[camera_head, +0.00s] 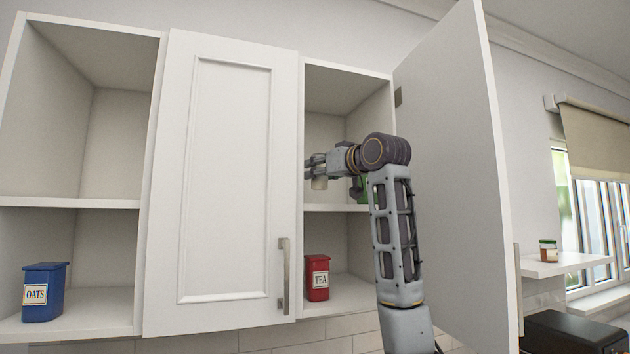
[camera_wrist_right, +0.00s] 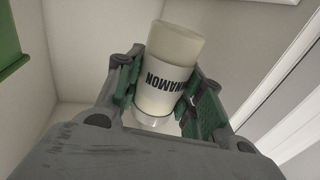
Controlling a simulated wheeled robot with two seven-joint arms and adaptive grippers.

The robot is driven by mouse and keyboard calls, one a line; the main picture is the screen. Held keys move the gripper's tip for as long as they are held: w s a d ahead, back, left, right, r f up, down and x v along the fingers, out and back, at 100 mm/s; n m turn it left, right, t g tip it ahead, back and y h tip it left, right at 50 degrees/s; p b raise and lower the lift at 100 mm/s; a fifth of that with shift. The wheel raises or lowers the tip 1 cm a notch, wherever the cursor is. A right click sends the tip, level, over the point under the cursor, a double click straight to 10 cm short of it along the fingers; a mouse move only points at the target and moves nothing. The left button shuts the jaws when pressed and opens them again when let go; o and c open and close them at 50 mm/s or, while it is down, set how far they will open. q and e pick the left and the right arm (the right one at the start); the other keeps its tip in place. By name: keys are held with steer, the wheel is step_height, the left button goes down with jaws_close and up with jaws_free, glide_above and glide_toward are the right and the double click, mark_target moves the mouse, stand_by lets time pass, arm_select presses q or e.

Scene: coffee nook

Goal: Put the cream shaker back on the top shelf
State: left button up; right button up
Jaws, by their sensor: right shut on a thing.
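The cream shaker (camera_head: 319,183), a pale cylinder, shows below my right gripper's fingers in the head view. I cannot tell whether the shaker touches the shelf. My left gripper is in neither view.
A green object (camera_head: 364,194) is partly hidden behind my right wrist. A red TEA tin (camera_head: 317,278) stands on the lower level. The open cabinet door (camera_head: 455,170) rises right of my arm. A closed door (camera_head: 228,180) is left. A blue OATS tin (camera_head: 44,292) stands far left.

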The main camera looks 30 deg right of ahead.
mark_target(316, 184)
steer(key=shift+w, duration=0.3)
steer(key=shift+w+f+p, duration=0.1)
steer(key=shift+w+p, duration=0.25)
steer(key=shift+w, duration=0.45)
steer(key=shift+f+p, duration=0.3)
steer(key=shift+f, duration=1.3)
steer(key=shift+s+f, duration=0.1)
steer(key=shift+f, duration=0.1)
steer(key=o, duration=1)
steer(key=shift+r, duration=0.2)
